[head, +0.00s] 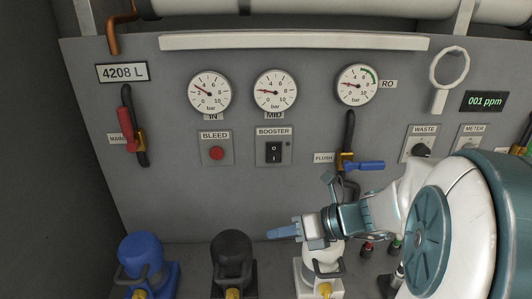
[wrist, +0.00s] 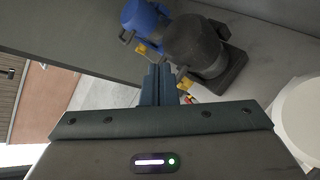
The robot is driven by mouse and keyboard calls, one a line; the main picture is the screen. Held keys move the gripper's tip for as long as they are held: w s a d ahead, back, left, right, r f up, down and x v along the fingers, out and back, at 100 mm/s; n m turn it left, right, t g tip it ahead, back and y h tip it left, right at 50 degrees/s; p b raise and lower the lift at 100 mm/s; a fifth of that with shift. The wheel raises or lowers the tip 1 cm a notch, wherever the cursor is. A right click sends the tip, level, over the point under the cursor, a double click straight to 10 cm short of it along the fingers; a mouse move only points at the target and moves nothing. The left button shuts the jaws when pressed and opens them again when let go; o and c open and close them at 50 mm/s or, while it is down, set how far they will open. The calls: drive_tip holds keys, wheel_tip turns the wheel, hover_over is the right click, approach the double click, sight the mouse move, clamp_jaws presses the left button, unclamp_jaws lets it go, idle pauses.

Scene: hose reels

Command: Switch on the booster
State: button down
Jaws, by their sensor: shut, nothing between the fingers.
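The booster switch (head: 273,152) is a black rocker marked I and O on a grey plate labelled BOOSTER, in the middle of the panel in the head view. A small dark dot sits to the right of the rocker. I cannot tell from its face which way it is pressed. My gripper (head: 270,234) is below the switch and points left, apart from it, with its fingers shut and empty. The shut fingers also show in the wrist view (wrist: 158,85). The switch is not in the wrist view.
A red BLEED button (head: 216,153) is left of the switch. A blue-handled FLUSH valve (head: 364,166) is to its right. Blue (head: 141,256), black (head: 234,257) and white housings stand below the panel. Three gauges sit above. The panel face around the switch is clear.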

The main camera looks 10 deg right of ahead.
drive_tip(key=w+d+r+m+t, duration=0.2)
drive_tip(key=w+d+m+t, duration=0.1)
drive_tip(key=m, duration=0.5)
drive_tip(key=w+d+r+m+t+p, duration=0.1)
drive_tip(key=w+d+r+m+t, duration=0.2)
drive_tip(key=d+m, duration=0.4)
drive_tip(key=shift+w+d+m+t+h, duration=0.15)
drive_tip(key=shift+w+m+t+h, duration=0.25)
drive_tip(key=shift+w+t, duration=0.5)
drive_tip(key=shift+s, duration=0.15)
drive_tip(key=p, duration=0.2)
approach(270, 161)
drive_tip(key=a+r+x, duration=0.1)
drive_tip(key=x, duration=0.4)
drive_tip(key=shift+w+d+f, duration=0.25)
drive_tip(key=shift+w+f, duration=0.05)
drive_tip(key=shift+f, duration=0.3)
